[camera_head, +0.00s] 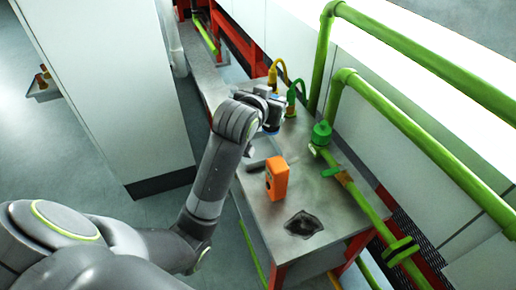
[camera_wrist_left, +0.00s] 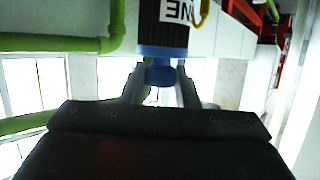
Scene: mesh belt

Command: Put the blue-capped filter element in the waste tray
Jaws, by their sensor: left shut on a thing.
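My left gripper (camera_head: 270,125) is above the far part of the metal table. In the left wrist view its two fingers (camera_wrist_left: 160,74) are shut on the blue-capped filter element (camera_wrist_left: 163,50), which has a blue end and a white label with dark letters. My right gripper is not in view.
An orange box-shaped device (camera_head: 277,178) stands on the metal table (camera_head: 262,207) near the grey tray. A dark patch (camera_head: 303,224) lies at the near end. Green pipes (camera_head: 365,200) with a green valve (camera_head: 321,133) run along the right. Yellow and green hooked hoses (camera_head: 292,95) stand behind the gripper.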

